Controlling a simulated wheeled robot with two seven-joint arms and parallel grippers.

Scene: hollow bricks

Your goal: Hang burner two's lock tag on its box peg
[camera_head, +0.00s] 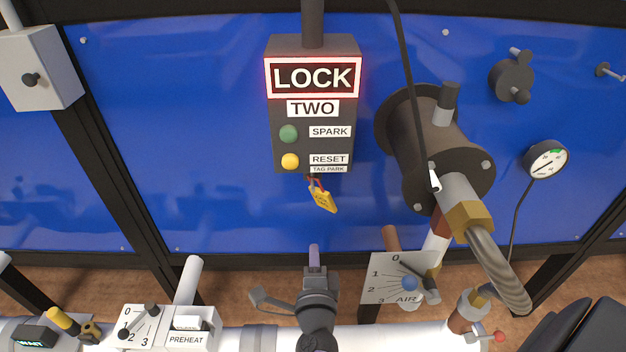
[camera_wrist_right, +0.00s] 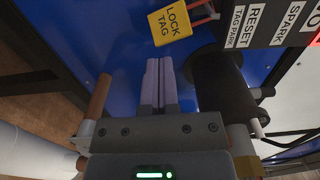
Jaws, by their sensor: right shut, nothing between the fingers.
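The yellow lock tag (camera_head: 323,200) hangs tilted by its reddish shackle at the underside of burner two's dark box (camera_head: 312,108), just below the TAG PARK label. The peg itself is too small to make out. In the right wrist view the tag (camera_wrist_right: 170,24) shows its LOCK TAG lettering, beside the box (camera_wrist_right: 270,25). My right gripper (camera_head: 314,250) is below the tag in the head view, fingers shut and empty. In the wrist view its fingertips (camera_wrist_right: 159,62) point toward the tag, with a gap between them. My left gripper is not in view.
The box shows a red-edged LOCK sign (camera_head: 313,78), a green button (camera_head: 288,133) and a yellow button (camera_head: 290,161). The dark burner (camera_head: 435,150) and its hose (camera_head: 497,265) stand to the right. The AIR dial (camera_head: 385,280) and white pipe (camera_head: 390,338) lie low. Blue panel left of the box is clear.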

